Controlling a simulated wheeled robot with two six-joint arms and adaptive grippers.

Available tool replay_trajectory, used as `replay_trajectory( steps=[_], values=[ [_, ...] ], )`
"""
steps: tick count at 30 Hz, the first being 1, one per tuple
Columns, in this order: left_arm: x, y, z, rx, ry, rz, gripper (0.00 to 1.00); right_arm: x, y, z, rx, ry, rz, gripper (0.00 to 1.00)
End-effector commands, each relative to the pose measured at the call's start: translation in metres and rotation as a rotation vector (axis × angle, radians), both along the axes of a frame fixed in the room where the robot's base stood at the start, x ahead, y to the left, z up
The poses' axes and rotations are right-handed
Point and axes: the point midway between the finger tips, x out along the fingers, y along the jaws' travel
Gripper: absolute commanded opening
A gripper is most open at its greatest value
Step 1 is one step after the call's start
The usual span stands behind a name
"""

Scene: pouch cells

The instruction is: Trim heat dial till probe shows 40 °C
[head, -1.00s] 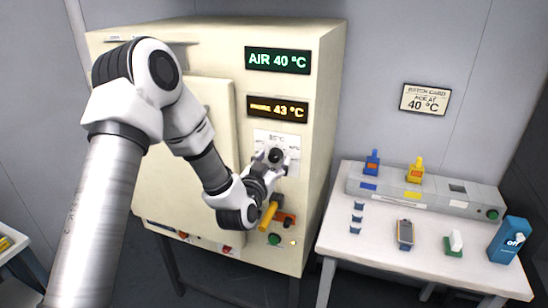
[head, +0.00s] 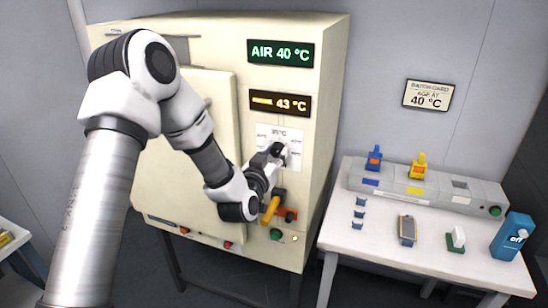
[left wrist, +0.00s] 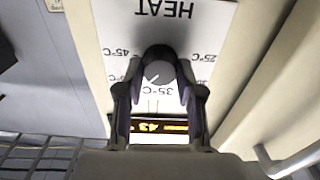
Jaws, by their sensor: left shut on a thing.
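The heat dial (left wrist: 158,72) is a dark round knob with a pale pointer mark on a white scale plate (left wrist: 190,35) marked HEAT, 25, 35 and 45 °C. My left gripper (left wrist: 158,78) is shut on the dial, one finger on each side; in the head view the gripper (head: 277,151) partly hides it. The pointer mark is slanted, its exact setting hard to read. The amber probe display (head: 280,104) reads 43 °C; its label is blurred. The green display (head: 280,52) above reads AIR 40 °C. My right gripper is not in view.
A card (head: 427,95) on the wall reads 40 °C.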

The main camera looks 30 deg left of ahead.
Motion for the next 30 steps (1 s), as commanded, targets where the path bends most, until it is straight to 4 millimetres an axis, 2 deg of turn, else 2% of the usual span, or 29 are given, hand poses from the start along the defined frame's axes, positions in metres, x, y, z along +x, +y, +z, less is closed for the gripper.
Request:
replay_trajectory(
  steps=[6, 15, 30],
  values=[
    [0.0, 0.0, -0.005, -0.142, -0.032, -0.001, 0.02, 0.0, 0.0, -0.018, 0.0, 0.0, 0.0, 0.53],
    [0.0, 0.0, -0.004, -0.325, -0.074, 0.0, 0.02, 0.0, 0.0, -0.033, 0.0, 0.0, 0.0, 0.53],
    [-0.001, 0.0, -0.003, -0.411, -0.092, -0.001, 0.02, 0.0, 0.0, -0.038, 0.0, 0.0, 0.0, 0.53]
  ],
)
